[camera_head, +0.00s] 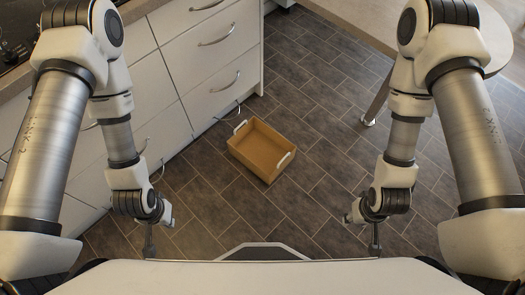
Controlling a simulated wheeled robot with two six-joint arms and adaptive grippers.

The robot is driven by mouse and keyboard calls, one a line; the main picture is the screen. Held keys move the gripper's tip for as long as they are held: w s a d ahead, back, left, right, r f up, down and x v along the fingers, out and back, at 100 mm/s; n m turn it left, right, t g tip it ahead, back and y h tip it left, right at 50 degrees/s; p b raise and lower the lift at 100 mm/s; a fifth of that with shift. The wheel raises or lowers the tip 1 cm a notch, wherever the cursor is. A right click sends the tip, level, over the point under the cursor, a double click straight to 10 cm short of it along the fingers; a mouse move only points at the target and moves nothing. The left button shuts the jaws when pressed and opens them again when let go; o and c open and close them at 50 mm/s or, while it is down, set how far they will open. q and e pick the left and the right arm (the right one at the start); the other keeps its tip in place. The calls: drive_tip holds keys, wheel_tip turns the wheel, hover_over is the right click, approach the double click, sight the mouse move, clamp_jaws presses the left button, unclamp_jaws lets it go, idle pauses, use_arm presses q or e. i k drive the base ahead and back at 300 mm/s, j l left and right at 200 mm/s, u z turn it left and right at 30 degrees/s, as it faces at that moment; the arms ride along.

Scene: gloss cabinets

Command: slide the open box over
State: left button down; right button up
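The open box (262,153) is a shallow orange-brown tray with white handles on two opposite ends. It stands upright on the dark tiled floor, close to the white cabinets, and looks empty. My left gripper (149,249) hangs low, to the left of the box and nearer to me. My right gripper (375,248) hangs low, to the right of the box and nearer to me. Both are apart from the box. The fingers are small and seen from above, so their opening cannot be made out.
White drawer cabinets (190,62) with metal handles run along the left, beside the box. A table (400,25) with a metal leg (376,102) stands at the upper right. The tiled floor (300,215) is clear in front of the box and to its right.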

sight(262, 150)
drive_tip(key=i+j+z, duration=0.2)
drive_tip(key=j+z, duration=0.2)
drive_tip(key=i+j+z, duration=0.15)
drive_tip(key=j+z, duration=0.25)
drive_tip(key=l, duration=0.1)
